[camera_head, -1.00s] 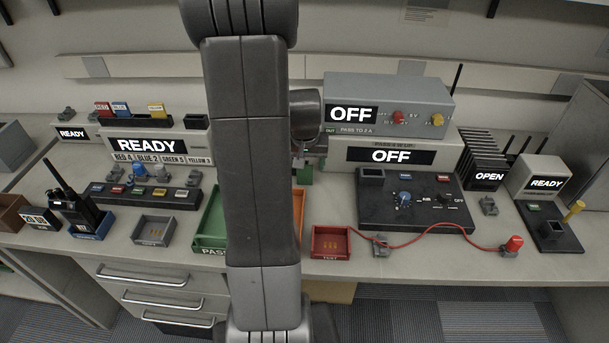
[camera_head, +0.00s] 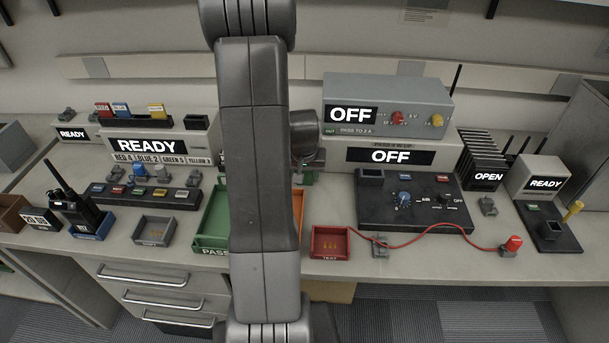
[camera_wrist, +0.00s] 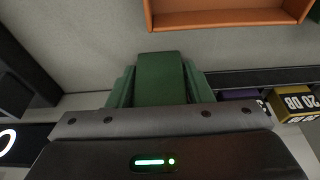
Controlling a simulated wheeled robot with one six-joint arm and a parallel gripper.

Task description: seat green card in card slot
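My gripper (camera_head: 304,165) hangs over the bench behind the orange tray, partly hidden by my arm. In the wrist view a green card (camera_wrist: 160,78) sticks out from the middle of my gripper, with green stepped pieces close at both sides. My gripper looks shut on it. A bit of green also shows below my gripper in the head view. A rack at the back left carries a red card (camera_head: 103,109), a blue card (camera_head: 121,109) and a yellow card (camera_head: 157,110). I cannot tell which opening is the card slot.
A green tray (camera_head: 211,225) and an orange tray (camera_head: 298,205) lie under my arm. A red tray (camera_head: 331,243) stands in front. A red cable (camera_head: 440,225) crosses the front right. The grey box marked OFF (camera_head: 385,103) stands right of my gripper.

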